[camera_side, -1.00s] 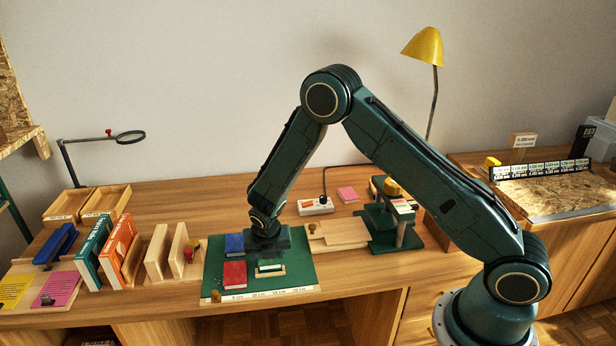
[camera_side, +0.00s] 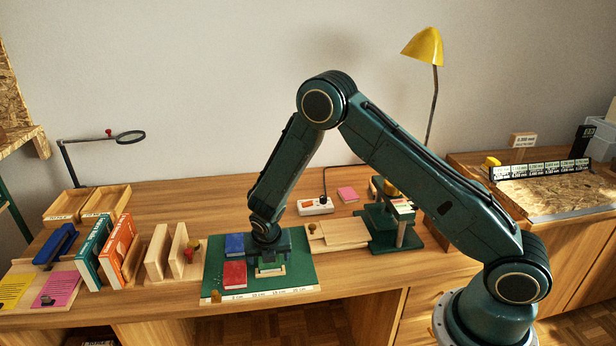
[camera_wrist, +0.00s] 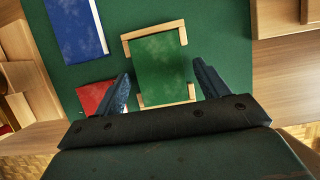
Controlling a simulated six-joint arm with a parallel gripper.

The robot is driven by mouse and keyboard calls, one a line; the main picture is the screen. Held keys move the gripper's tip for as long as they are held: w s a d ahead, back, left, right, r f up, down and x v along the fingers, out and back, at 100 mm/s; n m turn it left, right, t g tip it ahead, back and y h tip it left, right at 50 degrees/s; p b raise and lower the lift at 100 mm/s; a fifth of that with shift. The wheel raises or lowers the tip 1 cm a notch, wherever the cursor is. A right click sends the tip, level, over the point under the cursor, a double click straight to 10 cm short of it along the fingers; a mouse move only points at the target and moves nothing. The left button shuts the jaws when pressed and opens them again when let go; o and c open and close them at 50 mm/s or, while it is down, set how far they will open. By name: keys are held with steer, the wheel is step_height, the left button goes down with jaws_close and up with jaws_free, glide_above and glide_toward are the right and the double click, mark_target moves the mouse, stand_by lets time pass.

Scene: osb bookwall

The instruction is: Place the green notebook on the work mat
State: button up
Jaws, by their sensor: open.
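The green notebook (camera_wrist: 158,62) lies flat inside pale wooden corner pieces (camera_wrist: 155,31) on the green work mat (camera_wrist: 225,30). In the side view the notebook (camera_side: 270,266) is at the right front part of the mat (camera_side: 300,278), partly hidden by my gripper. My gripper (camera_side: 268,260) points down over it. In the wrist view my gripper (camera_wrist: 163,76) is open, with one finger on each side of the notebook's near part and a gap to each edge. I cannot tell how far the fingertips are above the mat.
A blue book (camera_side: 234,245) and a red book (camera_side: 234,274) lie on the mat's left side. Wooden dividers (camera_side: 160,252) and upright books (camera_side: 118,250) stand left of the mat. A wooden board (camera_side: 338,233) and a green press-like stand (camera_side: 396,235) are to the right.

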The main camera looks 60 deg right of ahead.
steer(key=v, duration=1.2)
steer(key=shift+r, duration=0.1)
stand_by(0.6)
steer(key=s+d+r+m+t+y, duration=0.1)
steer(key=s+r+m, duration=0.45)
steer(key=r, duration=0.35)
steer(key=s+d+r+m+y, duration=0.1)
steer(key=s+r+m, duration=0.4)
steer(key=r+m, duration=0.25)
steer(key=s+r+m, duration=0.3)
steer(key=s+m, duration=0.4)
steer(key=s, duration=0.2)
steer(key=s+r+m+t+y, duration=0.1)
steer(key=s+r+m, duration=0.2)
steer(key=s+m, duration=0.4)
steer(key=s, duration=0.3)
steer(key=shift+r, duration=0.4)
